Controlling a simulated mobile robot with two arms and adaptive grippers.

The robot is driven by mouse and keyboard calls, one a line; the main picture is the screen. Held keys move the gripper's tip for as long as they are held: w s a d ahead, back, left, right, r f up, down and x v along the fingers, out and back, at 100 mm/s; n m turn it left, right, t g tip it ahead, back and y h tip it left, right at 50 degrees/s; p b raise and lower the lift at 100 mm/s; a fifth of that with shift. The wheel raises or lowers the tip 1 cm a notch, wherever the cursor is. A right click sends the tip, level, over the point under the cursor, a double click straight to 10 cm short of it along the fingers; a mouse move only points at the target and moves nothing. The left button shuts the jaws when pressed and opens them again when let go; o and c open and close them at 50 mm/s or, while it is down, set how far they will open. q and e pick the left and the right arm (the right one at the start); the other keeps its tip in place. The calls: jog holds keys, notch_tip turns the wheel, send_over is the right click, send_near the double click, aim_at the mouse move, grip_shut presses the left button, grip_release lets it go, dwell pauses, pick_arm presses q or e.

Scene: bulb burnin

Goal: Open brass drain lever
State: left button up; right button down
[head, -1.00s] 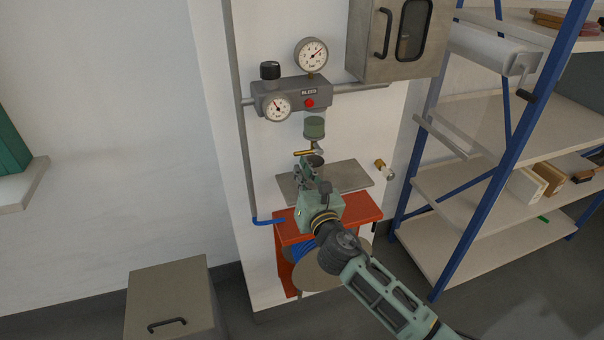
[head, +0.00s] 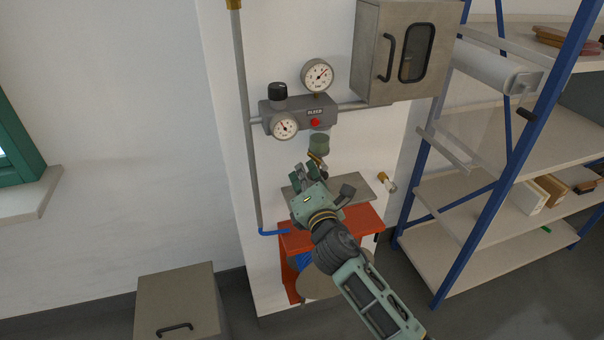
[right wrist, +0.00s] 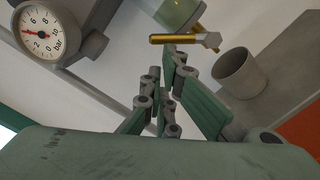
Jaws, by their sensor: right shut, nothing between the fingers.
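The brass drain lever (head: 317,158) sits just below the green filter bowl (head: 319,143) under the grey regulator block. It also shows in the right wrist view (right wrist: 184,39), as a brass bar beside a pale metal fitting. My right gripper (head: 308,170) is shut and empty, just below and left of the lever in the head view. In the right wrist view, its fingertips (right wrist: 174,52) are close under the bar; I cannot tell whether they touch it. My gripper hides part of the area below the lever in the head view. My left gripper is not in view.
A grey cup (right wrist: 238,73) stands right of the fingers in the right wrist view. The grey plate (head: 352,186) and red stand (head: 367,218) lie below. Gauges (head: 317,76) and a wall cabinet (head: 375,45) are above. A blue-framed shelf (head: 486,172) stands at right.

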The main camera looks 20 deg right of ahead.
jog(key=shift+d+r+m+p, duration=0.35)
jog(key=shift+r+m+p, duration=0.25)
jog(key=shift+m, duration=0.55)
jog(key=shift+d+r+m+p, duration=0.4)
jog(key=shift+r+m+p, duration=0.25)
jog(key=shift+m, duration=0.55)
jog(key=shift+d+r+m+p, duration=0.35)
jog(key=shift+r+m+p, duration=0.25)
jog(key=shift+m, duration=0.55)
jog(key=shift+d+f, duration=0.1)
